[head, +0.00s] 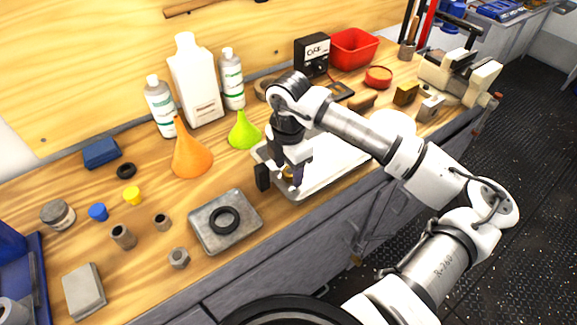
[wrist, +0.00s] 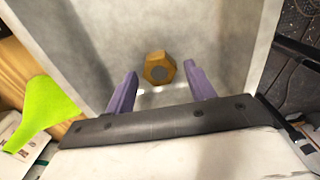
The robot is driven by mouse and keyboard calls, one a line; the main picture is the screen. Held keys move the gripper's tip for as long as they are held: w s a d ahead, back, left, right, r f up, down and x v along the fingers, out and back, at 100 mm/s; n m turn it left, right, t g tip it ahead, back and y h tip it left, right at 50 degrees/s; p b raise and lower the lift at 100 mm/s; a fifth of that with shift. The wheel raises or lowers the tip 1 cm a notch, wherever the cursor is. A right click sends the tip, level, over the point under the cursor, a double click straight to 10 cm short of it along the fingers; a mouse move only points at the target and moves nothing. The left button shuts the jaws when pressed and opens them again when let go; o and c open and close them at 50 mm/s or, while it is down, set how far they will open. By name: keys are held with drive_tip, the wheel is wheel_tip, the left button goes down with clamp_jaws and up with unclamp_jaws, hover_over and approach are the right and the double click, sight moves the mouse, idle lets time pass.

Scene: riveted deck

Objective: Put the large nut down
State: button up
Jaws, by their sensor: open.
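The large nut (wrist: 159,68) is a brass-coloured hex nut with a dark grey centre. In the wrist view it lies on the pale floor of a white tray (wrist: 190,22). My gripper (wrist: 160,76) is open, with one purple finger on each side of the nut and a clear gap to both. In the head view my gripper (head: 280,181) is low over the left end of the white tray (head: 322,182). Only a small part of the brass nut (head: 288,173) shows there, beside a finger. I cannot tell the exact height of the fingertips above the tray.
A green funnel (head: 243,131) and an orange funnel (head: 190,152) stand left of the tray. A grey metal plate with a black ring (head: 224,220) and a grey hex nut (head: 179,258) lie nearer the front edge. Bottles (head: 196,82) stand behind. A vise (head: 458,76) is at right.

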sight(288, 171)
wheel_tip(288, 171, up, 12)
drive_tip(key=b, duration=0.2)
drive_tip(key=shift+r, duration=0.15)
